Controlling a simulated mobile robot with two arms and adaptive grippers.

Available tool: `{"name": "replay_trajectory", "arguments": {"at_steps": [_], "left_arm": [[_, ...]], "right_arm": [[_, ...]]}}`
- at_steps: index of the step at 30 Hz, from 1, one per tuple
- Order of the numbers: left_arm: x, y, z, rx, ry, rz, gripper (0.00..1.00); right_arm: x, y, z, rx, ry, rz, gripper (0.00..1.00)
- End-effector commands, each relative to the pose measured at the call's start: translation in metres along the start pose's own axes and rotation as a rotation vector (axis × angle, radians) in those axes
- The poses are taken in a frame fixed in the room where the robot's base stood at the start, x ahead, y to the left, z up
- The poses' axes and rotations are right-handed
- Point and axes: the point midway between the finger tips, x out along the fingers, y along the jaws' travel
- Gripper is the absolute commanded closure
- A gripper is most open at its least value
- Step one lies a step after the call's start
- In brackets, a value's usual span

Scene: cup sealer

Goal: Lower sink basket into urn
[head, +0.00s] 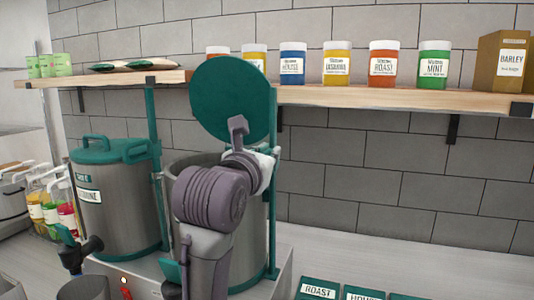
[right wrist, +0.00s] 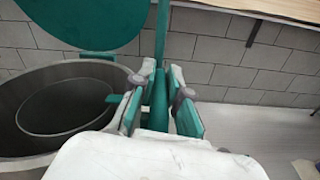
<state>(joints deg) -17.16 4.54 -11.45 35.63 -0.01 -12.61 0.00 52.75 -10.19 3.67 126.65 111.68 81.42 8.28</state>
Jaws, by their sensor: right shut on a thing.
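The open steel urn (head: 180,185) stands at the middle, its round teal lid (head: 230,98) raised above it. My right gripper (head: 254,160) is at the right side of the urn's mouth, by a teal upright post (head: 272,200). In the right wrist view my right gripper (right wrist: 155,100) is shut on a teal bar; I cannot tell whether this is the post or a handle. The open urn (right wrist: 30,90) lies left of it there, with a dark ring inside. I cannot clearly make out the sink basket. My left gripper is not in view.
A closed urn (head: 115,210) with a teal lid and a tap stands at the left. A wooden shelf (head: 390,97) with several labelled jars runs above. Teal labelled boxes (head: 318,290) lie at the front. The counter (head: 400,260) right of the urn is mostly clear.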

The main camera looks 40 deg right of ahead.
Motion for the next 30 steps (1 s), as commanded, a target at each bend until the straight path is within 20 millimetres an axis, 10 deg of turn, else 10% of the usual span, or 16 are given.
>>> {"name": "replay_trajectory", "arguments": {"at_steps": [11,12,16,30], "left_arm": [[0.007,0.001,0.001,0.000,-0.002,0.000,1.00],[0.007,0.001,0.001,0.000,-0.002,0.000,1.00],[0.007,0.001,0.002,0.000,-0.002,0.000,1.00],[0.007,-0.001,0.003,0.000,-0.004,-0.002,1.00]], "right_arm": [[0.001,-0.001,-0.010,-0.001,0.009,0.000,1.00],[0.001,-0.001,-0.010,-0.001,0.010,-0.001,0.80],[0.000,-0.001,-0.009,-0.001,0.007,0.000,0.61],[0.000,0.003,0.010,0.004,0.000,0.002,0.61]]}}
